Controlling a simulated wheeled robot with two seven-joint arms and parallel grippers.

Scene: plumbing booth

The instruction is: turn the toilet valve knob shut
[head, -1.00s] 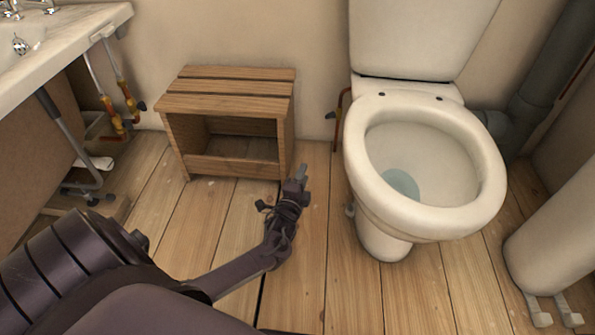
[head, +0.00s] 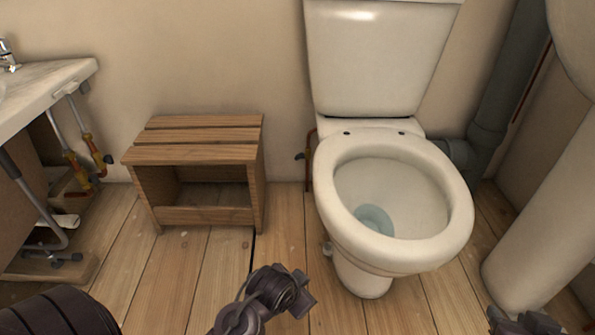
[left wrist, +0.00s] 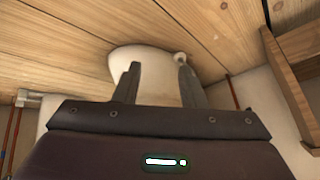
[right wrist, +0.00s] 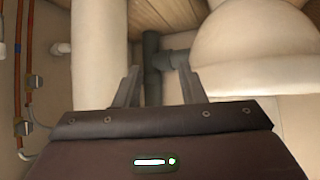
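The toilet valve knob (head: 299,156) is a small dark handle on a copper pipe, low on the wall just left of the white toilet (head: 335,225) in the head view. My left gripper (left wrist: 156,68) is open and empty in the left wrist view, with the toilet's base beyond its fingers; I cannot make out the knob there. In the head view, my left arm's end is low in the centre, apart from the knob. My right gripper (head: 525,322) is at the lower right edge; the right wrist view shows it open and empty (right wrist: 158,72).
A wooden step stool (head: 195,150) stands left of the knob against the wall. A sink (head: 55,90) with pipes and valves is at far left. A white column (head: 545,215) and grey waste pipe (head: 490,125) are at right. Floor between stool and toilet is clear.

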